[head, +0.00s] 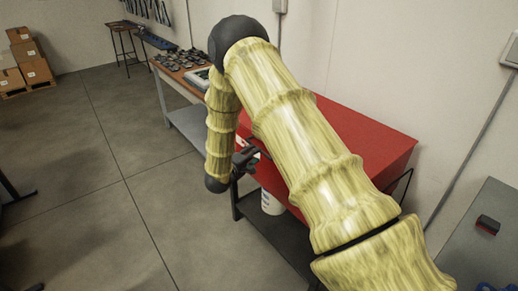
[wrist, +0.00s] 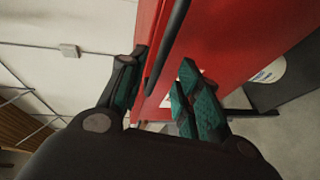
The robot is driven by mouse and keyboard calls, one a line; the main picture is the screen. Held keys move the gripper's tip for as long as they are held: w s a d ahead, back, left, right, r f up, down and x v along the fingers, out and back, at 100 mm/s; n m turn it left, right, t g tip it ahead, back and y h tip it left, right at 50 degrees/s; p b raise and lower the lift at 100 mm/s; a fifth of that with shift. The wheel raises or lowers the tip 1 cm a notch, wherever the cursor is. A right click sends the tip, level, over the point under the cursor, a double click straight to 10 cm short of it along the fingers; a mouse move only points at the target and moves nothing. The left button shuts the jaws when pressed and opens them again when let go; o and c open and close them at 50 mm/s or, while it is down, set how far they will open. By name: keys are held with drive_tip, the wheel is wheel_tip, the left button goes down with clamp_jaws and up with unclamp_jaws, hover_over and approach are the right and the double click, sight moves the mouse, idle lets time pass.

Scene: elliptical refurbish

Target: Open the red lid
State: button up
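The red lid (head: 375,140) tops a red cabinet on a dark stand against the wall, and looks shut; my arm hides much of it in the head view. Red panels (wrist: 235,30) fill the upper middle of the wrist view. A black bar (wrist: 170,40), seemingly a handle, runs along the red face. My gripper (wrist: 162,68) is open, with teal pads on either side of the bar's lower end; I cannot tell whether they touch it. In the head view my gripper (head: 248,158) is at the cabinet's front left, partly hidden by my arm.
A white bucket (head: 271,203) stands on the lower shelf (head: 262,228). A workbench with dark parts (head: 182,60) is behind on the left. A grey cabinet (head: 485,235) is at right. The floor (head: 90,190) at left is mostly clear.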

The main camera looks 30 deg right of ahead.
drive_tip(key=shift+p+x, duration=0.65)
drive_tip(key=shift+x, duration=2.35)
drive_tip(key=shift+r, duration=0.1)
drive_tip(key=shift+c, duration=0.2)
clamp_jaws()
